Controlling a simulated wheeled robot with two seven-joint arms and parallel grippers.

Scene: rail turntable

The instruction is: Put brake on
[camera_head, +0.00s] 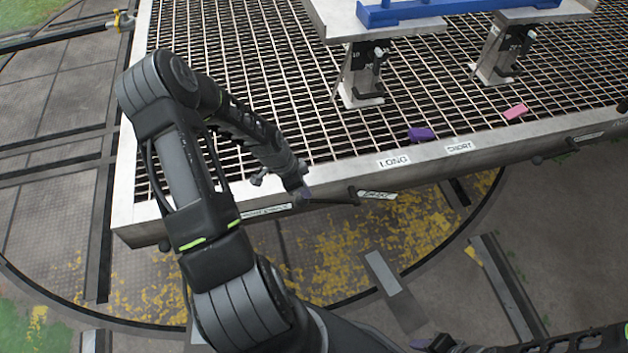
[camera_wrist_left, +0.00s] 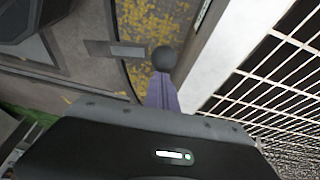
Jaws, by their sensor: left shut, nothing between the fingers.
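A dark lever with a round black knob (camera_head: 353,190) sticks out along the front edge of the grated platform (camera_head: 130,205). White labels lie on the edge on both sides of it, their text too small to read surely. My left gripper (camera_head: 304,192) is at the platform's front edge, just left of the knob, shut and empty. In the left wrist view the black knob (camera_wrist_left: 163,59) shows right beyond the tips of the purple fingers (camera_wrist_left: 164,95); I cannot tell whether they touch. Part of my right gripper (camera_head: 432,344) shows at the bottom edge, its jaws unclear.
On the grating stand metal supports (camera_head: 362,85) carrying a blue part (camera_head: 400,12). A purple block (camera_head: 421,134) and a pink block (camera_head: 515,112) lie near labels LONG and SHORT. A yellow-ended rail (camera_head: 60,38) is at upper left. Floor before the platform is clear.

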